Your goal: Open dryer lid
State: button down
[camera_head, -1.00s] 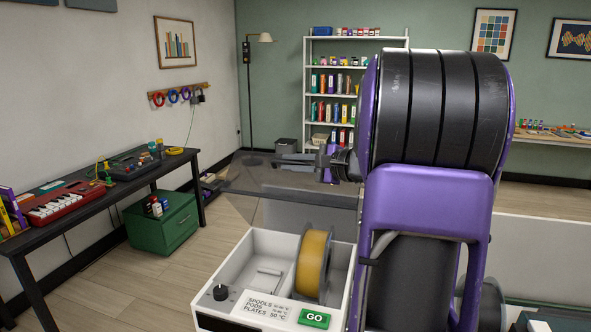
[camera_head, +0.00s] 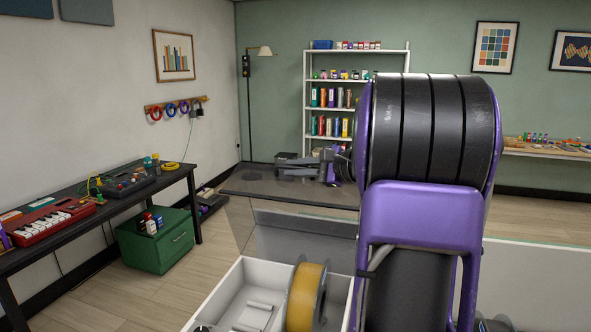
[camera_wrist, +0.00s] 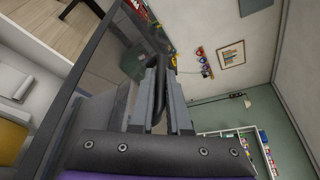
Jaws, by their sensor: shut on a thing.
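The dryer (camera_head: 212,289) is a white open-topped box at the bottom of the head view, holding a yellow spool (camera_head: 303,297). Its smoky see-through lid (camera_head: 285,187) stands raised above and behind the box, with a gap between. My gripper (camera_head: 325,164) is at the lid, partly behind my purple and black arm. In the wrist view, the fingers (camera_wrist: 165,70) are shut around the lid's dark loop handle (camera_wrist: 157,88). The spool and white box also show at that view's left edge. My arm hides the dryer's right side.
A dark bench (camera_head: 165,178) with a red keyboard (camera_head: 48,222) stands at left, a green cabinet (camera_head: 152,246) beneath it. A white shelf (camera_head: 357,52) stands at the back wall. The floor (camera_head: 120,288) between bench and dryer is clear.

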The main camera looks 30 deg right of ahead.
dwell(0.4)
jog(key=c, duration=0.9)
grip_release()
jog(key=shift+d, duration=0.1)
jog(key=v, duration=1.7)
jog(key=shift+s+b, duration=0.2)
jog(key=shift+b, duration=0.1)
